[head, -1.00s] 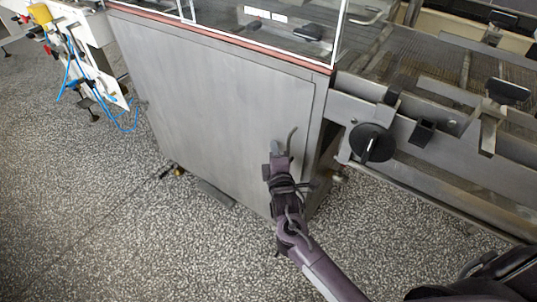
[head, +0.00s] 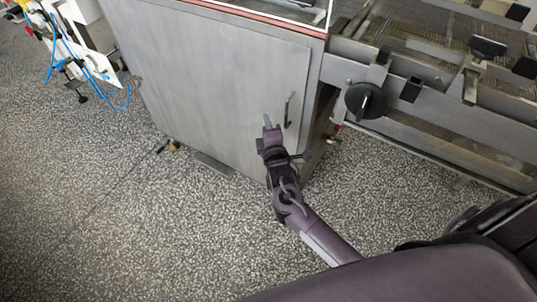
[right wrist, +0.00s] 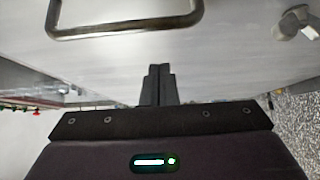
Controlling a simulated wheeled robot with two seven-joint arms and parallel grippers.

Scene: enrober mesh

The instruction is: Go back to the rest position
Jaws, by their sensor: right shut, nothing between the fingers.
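My right gripper (head: 268,122) is in front of the grey cabinet door (head: 210,75), a little left of and below its bar handle (head: 288,109). In the right wrist view its two fingers (right wrist: 157,85) are together with nothing between them. The handle (right wrist: 125,29) crosses the top of that view, apart from the fingertips. The door appears closed. My left gripper is not in view.
A conveyor frame with a mesh belt (head: 433,40) and a black knob (head: 366,100) stands right of the cabinet. A white stand with blue hoses (head: 75,50) is at the upper left. The speckled floor (head: 100,220) at the lower left is clear.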

